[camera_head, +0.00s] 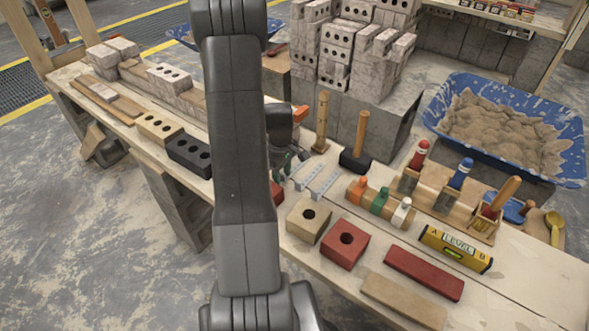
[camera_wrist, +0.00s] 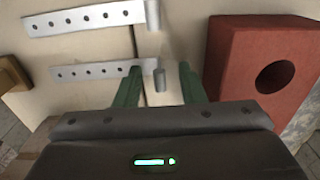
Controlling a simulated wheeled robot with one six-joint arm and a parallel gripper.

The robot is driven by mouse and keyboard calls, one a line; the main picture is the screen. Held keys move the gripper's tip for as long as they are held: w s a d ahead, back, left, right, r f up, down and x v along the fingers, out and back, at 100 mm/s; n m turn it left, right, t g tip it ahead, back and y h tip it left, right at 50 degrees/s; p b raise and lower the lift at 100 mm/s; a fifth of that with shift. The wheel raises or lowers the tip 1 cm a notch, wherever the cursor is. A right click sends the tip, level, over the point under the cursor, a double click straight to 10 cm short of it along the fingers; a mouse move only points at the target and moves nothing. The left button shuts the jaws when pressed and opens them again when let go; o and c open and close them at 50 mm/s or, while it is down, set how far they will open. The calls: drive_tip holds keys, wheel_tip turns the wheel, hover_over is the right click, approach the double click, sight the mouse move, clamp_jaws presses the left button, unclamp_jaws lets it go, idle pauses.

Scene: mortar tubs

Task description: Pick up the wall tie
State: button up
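Two flat grey metal wall ties with rows of holes lie side by side on the wooden bench. In the wrist view the nearer wall tie (camera_wrist: 95,73) ends in a short round pin between the fingers of my gripper (camera_wrist: 160,85). The farther wall tie (camera_wrist: 85,18) lies beyond it, its pin end near the top. The green fingers are spread apart, and I see no grip on the tie. Contact cannot be told. In the head view my gripper (camera_head: 282,170) is partly hidden by my arm, left of the wall ties (camera_head: 317,181).
A red block with a hole (camera_wrist: 262,60) stands close right of the fingers. On the bench are a tan block (camera_head: 308,222), a black-headed mallet (camera_head: 355,160), coloured-handled tools (camera_head: 380,203) and a yellow level (camera_head: 455,250). A blue mortar tub (camera_head: 435,118) stands behind, right.

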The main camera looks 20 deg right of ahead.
drive_tip(key=shift+c, duration=0.3)
clamp_jaws()
drive_tip(key=shift+r, duration=0.1)
